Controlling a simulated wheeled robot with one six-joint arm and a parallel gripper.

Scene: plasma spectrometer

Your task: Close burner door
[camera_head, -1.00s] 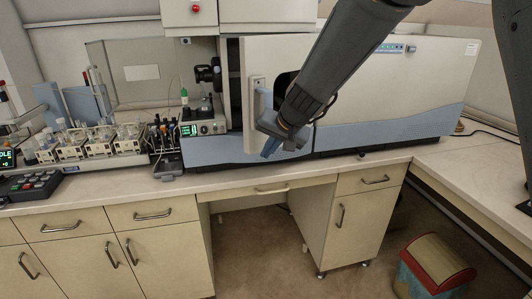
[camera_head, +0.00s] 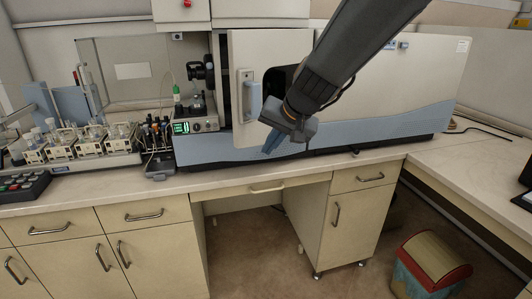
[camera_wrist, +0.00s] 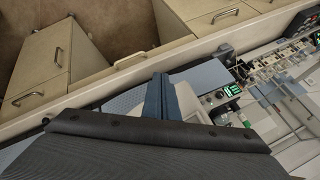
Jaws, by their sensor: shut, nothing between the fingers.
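My gripper (camera_head: 270,146) is shut and empty, pointing down in front of the door's lower right part, just right of and below the handle. Whether it touches the door is unclear. In the wrist view its blue fingers (camera_wrist: 160,92) lie together.
A glass-walled sampler with racks of small bottles (camera_head: 85,140) stands at the left. A small box with a green display (camera_head: 196,127) sits left of the door. The counter front (camera_head: 260,182) is clear.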

